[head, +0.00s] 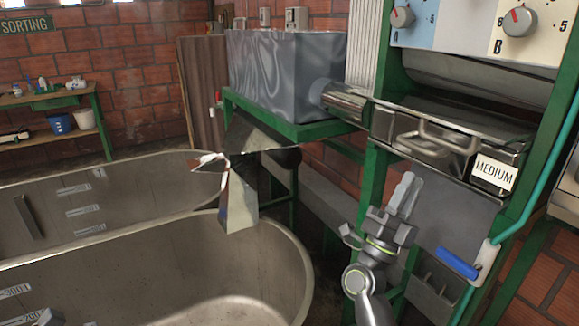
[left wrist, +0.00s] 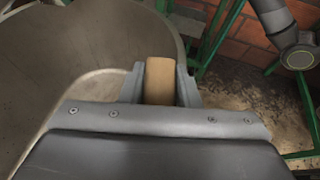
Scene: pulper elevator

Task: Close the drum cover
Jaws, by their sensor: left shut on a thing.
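The green-framed machine stands at the right in the head view. Under its dial panel is a curved grey metal surface (head: 470,78). Below that is a steel part with a bar handle (head: 440,140). I cannot tell for sure which of these is the drum cover. My right gripper (head: 408,188) points up just below the handle and looks apart from it. Its finger gap is not clear. In the left wrist view, my left gripper (left wrist: 160,82) is shut on a tan, wood-like piece (left wrist: 160,75). The rest of that piece is hidden.
Large steel tanks (head: 150,262) fill the left and front. A metal chute (head: 240,205) hangs over their rims. A grey hopper (head: 285,75) stands on a green frame behind. A blue-handled valve (head: 458,262) and pipe are at the lower right.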

